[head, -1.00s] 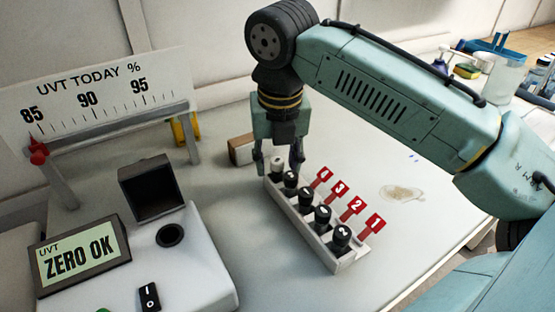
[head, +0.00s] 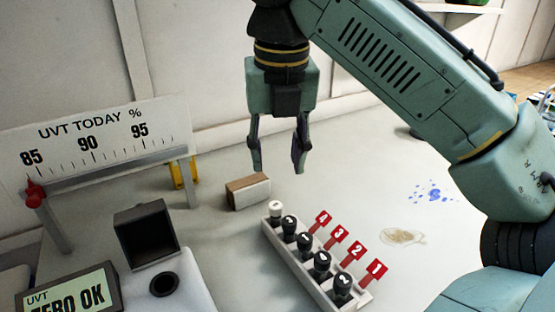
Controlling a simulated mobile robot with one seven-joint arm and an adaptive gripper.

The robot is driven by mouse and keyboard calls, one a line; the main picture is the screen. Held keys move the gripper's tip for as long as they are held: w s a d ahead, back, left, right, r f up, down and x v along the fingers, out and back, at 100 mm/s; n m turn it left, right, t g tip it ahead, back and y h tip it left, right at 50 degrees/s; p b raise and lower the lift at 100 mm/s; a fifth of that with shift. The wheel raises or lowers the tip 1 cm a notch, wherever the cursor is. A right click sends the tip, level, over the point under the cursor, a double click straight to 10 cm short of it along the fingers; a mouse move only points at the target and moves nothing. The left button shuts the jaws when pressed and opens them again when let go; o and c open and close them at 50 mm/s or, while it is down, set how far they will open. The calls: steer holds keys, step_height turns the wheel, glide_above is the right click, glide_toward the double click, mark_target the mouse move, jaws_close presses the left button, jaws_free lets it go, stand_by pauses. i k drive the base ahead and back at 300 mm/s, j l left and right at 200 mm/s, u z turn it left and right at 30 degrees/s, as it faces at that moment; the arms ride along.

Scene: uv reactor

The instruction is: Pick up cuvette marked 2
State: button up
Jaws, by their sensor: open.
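A white rack (head: 285,263) stands on the bench in the head view. It holds a row of cuvettes: a white-capped one (head: 275,209) at the far end, then several black-capped ones, down to the nearest (head: 342,284). The black caps bear small white marks that are too small to read surely. Red number flags stand along the rack's right side, with flag 4 (head: 322,217) farthest, then 3, flag 2 (head: 356,251) and flag 1 (head: 376,269) nearest. My gripper (head: 278,168) is open and empty, pointing down, above and apart from the rack's far end.
A small brown-and-white block (head: 248,192) lies behind the rack. The UVT meter with a dark open box (head: 146,236) and a round port (head: 164,284) is at left. A gauge board (head: 100,140) stands behind it. Stains mark the bench at right.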

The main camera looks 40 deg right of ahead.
mark_target(342, 283)
steer(key=z, duration=1.15)
steer(key=k+j+z, duration=0.75)
steer(key=k+j, duration=0.3)
